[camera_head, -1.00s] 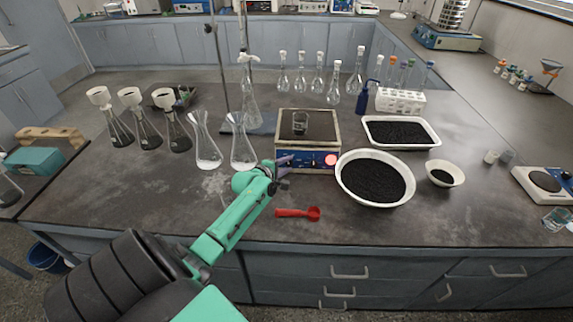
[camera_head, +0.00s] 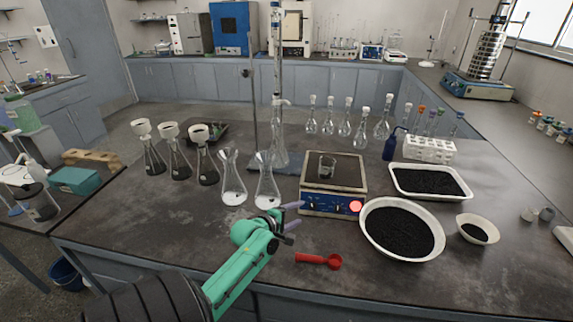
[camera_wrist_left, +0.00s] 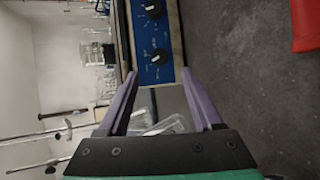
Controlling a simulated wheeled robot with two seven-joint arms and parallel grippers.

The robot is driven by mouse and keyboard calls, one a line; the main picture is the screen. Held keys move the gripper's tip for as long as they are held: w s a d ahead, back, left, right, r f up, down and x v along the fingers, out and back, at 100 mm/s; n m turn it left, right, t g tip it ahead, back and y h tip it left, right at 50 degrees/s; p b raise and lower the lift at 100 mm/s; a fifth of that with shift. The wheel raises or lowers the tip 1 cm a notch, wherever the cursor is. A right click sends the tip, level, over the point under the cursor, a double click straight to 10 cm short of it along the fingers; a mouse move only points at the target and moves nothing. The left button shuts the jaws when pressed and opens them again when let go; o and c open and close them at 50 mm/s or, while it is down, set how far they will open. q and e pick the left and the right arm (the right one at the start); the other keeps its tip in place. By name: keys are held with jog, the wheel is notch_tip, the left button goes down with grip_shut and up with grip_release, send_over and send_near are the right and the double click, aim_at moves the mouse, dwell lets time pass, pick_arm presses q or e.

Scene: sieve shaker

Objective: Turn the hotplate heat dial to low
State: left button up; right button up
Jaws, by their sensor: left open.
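The hotplate (camera_head: 346,175) stands on the bench with a small glass beaker (camera_head: 327,166) on its dark top. Its blue front panel (camera_head: 326,206) carries black dials and a glowing red light (camera_head: 355,206). In the left wrist view, two black dials show, one nearer (camera_wrist_left: 158,56) and one farther (camera_wrist_left: 152,11); their labels are too small to read. My left gripper (camera_head: 300,213) is open and empty at the front left corner of the panel. In the wrist view its purple fingers (camera_wrist_left: 163,75) point towards the panel, with the nearer dial ahead between them, apart from it.
A red scoop (camera_head: 318,260) lies in front of the hotplate. A bowl of black granules (camera_head: 366,238) stands close right of it. Two glass flasks (camera_head: 233,186) and a stand base (camera_head: 262,163) are left and behind. The bench front left is clear.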

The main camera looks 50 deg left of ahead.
pick_arm(q)
jog(key=v, duration=0.6)
dwell(0.3)
